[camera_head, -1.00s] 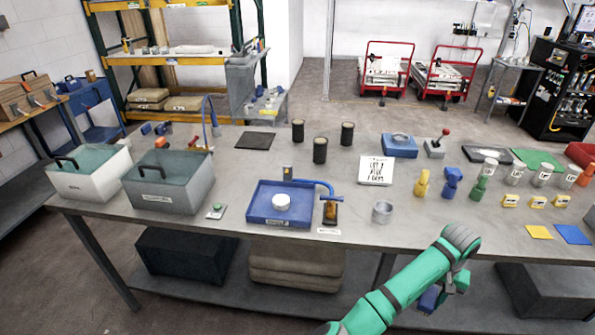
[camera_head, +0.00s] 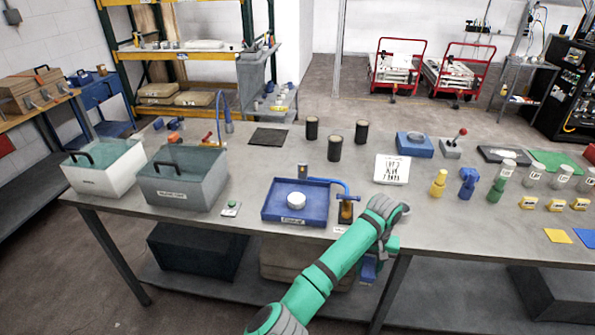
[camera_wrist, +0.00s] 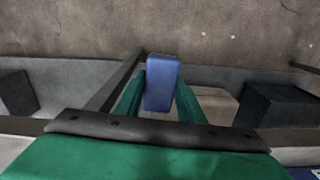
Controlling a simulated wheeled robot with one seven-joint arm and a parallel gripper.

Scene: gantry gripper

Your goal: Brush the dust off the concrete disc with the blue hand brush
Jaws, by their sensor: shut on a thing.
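A pale round disc (camera_head: 296,199) sits in a blue tray (camera_head: 270,218) near the front of the grey table; it looks like the concrete disc. I cannot make out dust on it. My gripper (camera_wrist: 160,88) is shut on the blue hand brush (camera_wrist: 162,84), which stands between its green fingers in the wrist view. In the head view the brush (camera_head: 369,269) hangs low at the table's front edge, to the right of the tray and apart from the disc. Its bristles are not visible. My arm hides part of the table edge.
A blue bent pipe and a small dark stand (camera_head: 346,210) are at the tray's right side. A grey bin (camera_head: 183,184) stands left of the tray. Yellow, blue and green bottles stand to the right.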

